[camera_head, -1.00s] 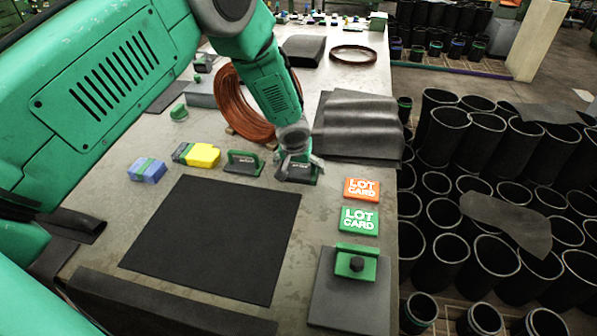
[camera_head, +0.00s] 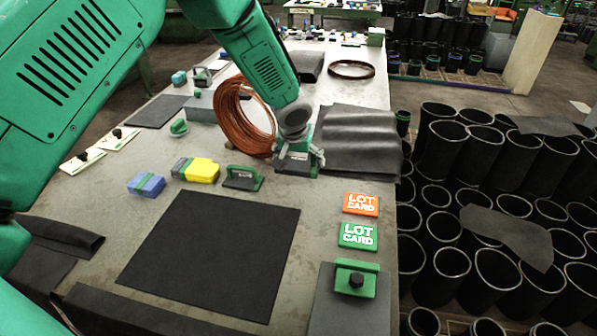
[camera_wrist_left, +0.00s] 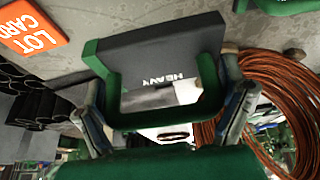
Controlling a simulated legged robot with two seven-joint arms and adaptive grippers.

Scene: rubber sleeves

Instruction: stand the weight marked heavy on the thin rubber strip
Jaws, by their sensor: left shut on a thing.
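My left gripper (camera_head: 297,146) is shut on the weight marked heavy (camera_head: 294,163), a dark block with a green handle. In the left wrist view the word HEAVY shows upside down on the weight (camera_wrist_left: 150,62), between the gripper's fingers (camera_wrist_left: 165,108). The weight appears a little above the table. A thin flat black rubber sheet (camera_head: 212,255) lies on the table, nearer and to the left of my gripper. Its top is bare. A second dark weight with a green handle (camera_head: 243,179) stands just left of the held one. My right gripper is not in view.
A copper coil (camera_head: 236,115) is close behind-left of my gripper, and draped grey rubber (camera_head: 358,140) close at right. Blue (camera_head: 147,185) and yellow (camera_head: 203,170) blocks stand behind the sheet. Orange (camera_head: 361,203) and green (camera_head: 358,236) lot cards lie to its right.

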